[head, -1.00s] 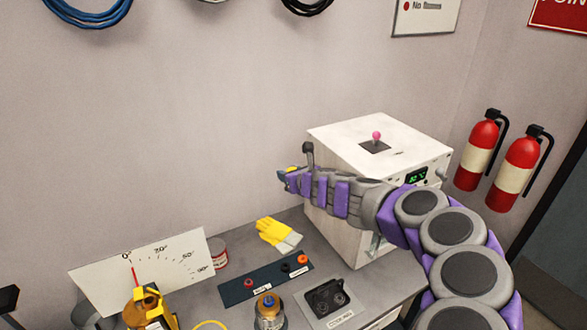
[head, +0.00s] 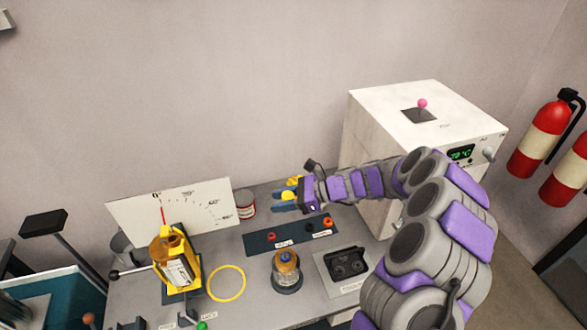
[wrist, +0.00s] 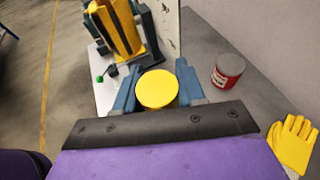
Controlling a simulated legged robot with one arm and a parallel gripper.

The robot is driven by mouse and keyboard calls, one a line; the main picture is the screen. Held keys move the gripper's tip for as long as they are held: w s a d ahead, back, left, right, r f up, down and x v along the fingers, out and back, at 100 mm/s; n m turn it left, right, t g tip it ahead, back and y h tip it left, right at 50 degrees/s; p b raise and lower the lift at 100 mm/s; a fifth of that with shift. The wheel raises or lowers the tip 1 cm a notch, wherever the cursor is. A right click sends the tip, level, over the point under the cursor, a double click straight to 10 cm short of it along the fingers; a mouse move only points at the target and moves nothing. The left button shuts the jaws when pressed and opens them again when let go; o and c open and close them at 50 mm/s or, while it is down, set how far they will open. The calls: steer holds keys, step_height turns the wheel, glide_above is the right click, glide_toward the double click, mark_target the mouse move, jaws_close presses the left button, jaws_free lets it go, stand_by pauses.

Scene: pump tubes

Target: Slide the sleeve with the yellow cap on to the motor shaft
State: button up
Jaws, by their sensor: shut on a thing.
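My gripper (wrist: 157,72) is shut on the sleeve with the yellow cap (wrist: 157,89), whose round cap sits between the two blue fingers in the wrist view. The sleeve's body below the cap is hidden there. In the head view my gripper (head: 285,202) is above the bench, behind and above the dark socket strip. A short cylinder with an orange and blue top (head: 287,268) stands on a dark round base in front of it, apart from the gripper. I cannot tell for sure which part is the motor shaft.
A yellow ring (head: 227,283), a socket strip (head: 262,242), a red can (head: 245,205) and a black-topped plate (head: 347,264) are on the bench. A white box (head: 375,135) stands right.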

steer(key=s+f+n+g, duration=0.1)
steer(key=s+f, duration=0.1)
steer(key=s+f+n+g, duration=0.1)
steer(key=s+f+g, duration=0.1)
steer(key=s, duration=0.1)
steer(key=s+f+n+g, duration=0.1)
steer(key=s+f+n, duration=0.1)
steer(key=s, duration=0.1)
steer(key=shift+s+a+f+g+h, duration=0.2)
steer(key=shift+g+h, duration=0.1)
steer(key=shift+g, duration=0.1)
steer(key=shift+a+f, duration=0.7)
steer(key=shift+f, duration=0.25)
steer(key=shift+d+r, duration=0.1)
steer(key=shift+d, duration=0.45)
